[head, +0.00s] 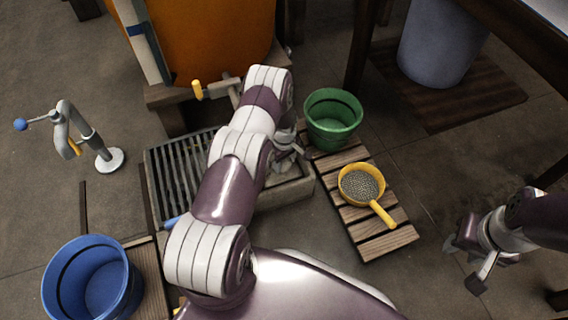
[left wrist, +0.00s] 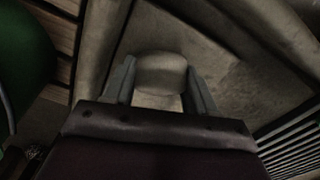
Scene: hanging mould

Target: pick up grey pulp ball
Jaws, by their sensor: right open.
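The grey pulp ball (left wrist: 160,72) shows in the left wrist view as a pale rounded lump between my left gripper's fingertips (left wrist: 160,78). The fingers stand wide apart, one on each side of it; I cannot tell whether they press on it. In the head view my left arm reaches into the grey stone trough (head: 290,190), and the left gripper (head: 287,150) is partly hidden by the arm. The ball is hidden there. My right gripper (head: 463,264) is open and empty over the floor at the right.
A slatted grate (head: 180,175) adjoins the trough. A green bucket (head: 333,120) and a yellow sieve (head: 361,185) with grey grains stand on a wooden pallet (head: 388,243). A blue bucket (head: 92,280) is at lower left, a clamp stand (head: 108,158) at left.

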